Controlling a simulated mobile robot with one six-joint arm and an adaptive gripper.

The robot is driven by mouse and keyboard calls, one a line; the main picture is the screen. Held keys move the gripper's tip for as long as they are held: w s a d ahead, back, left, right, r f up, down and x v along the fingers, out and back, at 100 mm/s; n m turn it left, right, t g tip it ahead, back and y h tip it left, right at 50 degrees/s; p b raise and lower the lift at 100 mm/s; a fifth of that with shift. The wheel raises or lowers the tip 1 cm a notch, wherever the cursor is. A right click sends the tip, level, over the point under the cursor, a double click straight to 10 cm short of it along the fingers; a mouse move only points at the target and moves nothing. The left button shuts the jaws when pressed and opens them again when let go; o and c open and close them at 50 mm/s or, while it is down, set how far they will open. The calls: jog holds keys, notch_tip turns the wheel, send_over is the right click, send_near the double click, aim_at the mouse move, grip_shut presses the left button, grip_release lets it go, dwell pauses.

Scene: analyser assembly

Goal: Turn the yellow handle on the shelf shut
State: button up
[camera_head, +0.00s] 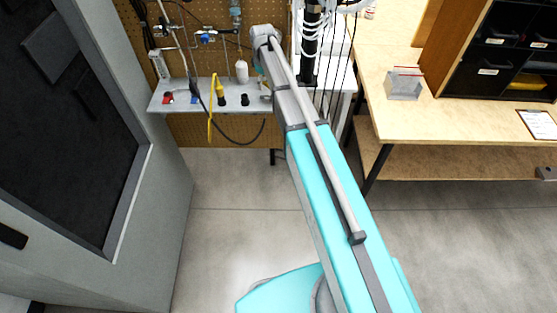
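A narrow light grey shelf (181,103) stands against the pegboard at the back. A small yellow part (219,87) stands upright on it, left of my arm, beside a thin yellow loop (211,125) that hangs over the front edge. Which of these is the handle, and whether it is open or shut, is too small to tell. My arm reaches up from the bottom to the shelf's right part, its far joint to the right of the yellow part. My gripper is not clearly visible; the arm hides that area.
A white bottle (242,71) and black-based fittings stand on the shelf near the yellow part. Dark cables hang around it. A large grey cabinet (160,205) fills the left. A wooden table (450,119) with a drawer unit (497,45) stands right. The floor between is clear.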

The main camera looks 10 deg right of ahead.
jog(key=n, duration=0.2)
jog(key=s+n, duration=0.1)
jog(key=n, duration=0.1)
jog(key=s+a+n, duration=0.1)
jog(key=shift+n, duration=0.4)
notch_tip(320, 180, up, 14)
jog(key=p, duration=1.4)
jog(key=s+f+m+b, duration=0.3)
jog(key=s+f+b, duration=0.3)
jog(key=f+b, duration=0.5)
jog(key=s+f+m+b, duration=0.4)
jog(key=s+f+b, duration=0.2)
jog(key=f+b, duration=0.6)
jog(key=s+f+m+b, duration=0.3)
jog(key=s+f+b, duration=0.4)
jog(key=f+b, duration=0.5)
jog(key=shift+d+m, duration=0.3)
jog(key=shift+d, duration=0.15)
dwell(0.3)
jog(key=shift+f, duration=0.1)
dwell(0.3)
jog(key=s+m, duration=0.4)
jog(key=s, duration=0.3)
jog(key=shift+s+d, duration=0.15)
